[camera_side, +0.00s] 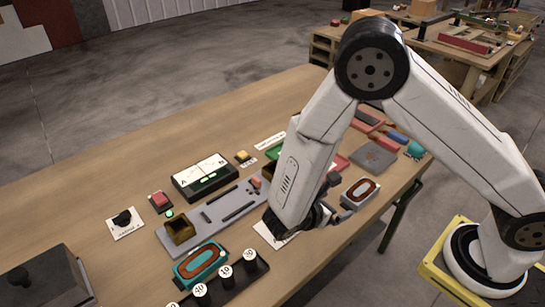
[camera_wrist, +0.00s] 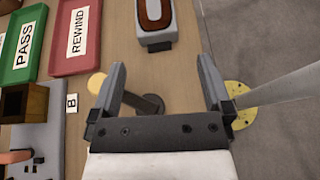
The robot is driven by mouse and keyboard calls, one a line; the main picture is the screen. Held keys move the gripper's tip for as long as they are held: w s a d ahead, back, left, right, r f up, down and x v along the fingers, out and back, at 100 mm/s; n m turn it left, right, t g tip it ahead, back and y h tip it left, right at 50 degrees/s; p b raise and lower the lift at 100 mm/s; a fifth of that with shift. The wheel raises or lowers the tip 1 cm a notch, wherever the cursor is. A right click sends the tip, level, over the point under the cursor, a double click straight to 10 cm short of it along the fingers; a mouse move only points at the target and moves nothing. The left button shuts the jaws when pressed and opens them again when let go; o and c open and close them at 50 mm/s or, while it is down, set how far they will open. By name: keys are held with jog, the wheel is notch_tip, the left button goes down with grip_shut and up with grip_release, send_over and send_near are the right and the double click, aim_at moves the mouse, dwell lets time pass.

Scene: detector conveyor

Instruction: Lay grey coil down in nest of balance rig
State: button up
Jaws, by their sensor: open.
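The grey coil (camera_side: 361,193), a grey oval block with a red-brown winding and a pale centre, lies on the table right of my gripper (camera_side: 335,208) in the side view. In the wrist view the grey coil (camera_wrist: 156,42) is at the top, partly cut off, beyond my open, empty fingers (camera_wrist: 162,66). The balance rig (camera_side: 218,212) is a long grey base with a brown open box, seemingly a nest, at each end: the near box (camera_side: 180,231) and the far box (camera_side: 267,172), partly behind my arm. A brown box (camera_wrist: 24,101) beside a B label shows at left in the wrist view.
A teal coil (camera_side: 201,264) lies near the rig's near end, behind a black rack (camera_side: 240,279) of numbered weights. A meter panel (camera_side: 203,176) stands behind the rig. Green PASS (camera_wrist: 25,45) and red REWIND (camera_wrist: 78,62) trays are left of the coil. A yellow-ended dark object (camera_wrist: 148,104) lies below the fingers.

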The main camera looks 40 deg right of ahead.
jog(key=m+y, duration=0.1)
jog(key=s+d+r+m+g+y, duration=0.1)
jog(key=s+m+g+y, duration=0.1)
jog(key=m, duration=0.1)
jog(key=shift+d+r+y, duration=0.15)
jog(key=shift+r+y, duration=0.2)
jog(key=shift+y, duration=0.05)
jog(key=shift+s+r+m+g+y, duration=0.3)
jog(key=shift+s+m+y, duration=0.05)
jog(key=shift+m+y, duration=0.4)
notch_tip(320, 180, up, 8)
jog(key=d+m+t+y, duration=0.1)
jog(key=m+t+y, duration=0.4)
jog(key=m, duration=0.7)
jog(key=y, duration=0.2)
jog(key=shift+w+d+f+t+y, duration=0.15)
jog(key=shift+w+d+t+y, duration=0.15)
jog(key=shift+w+d+y, duration=0.1)
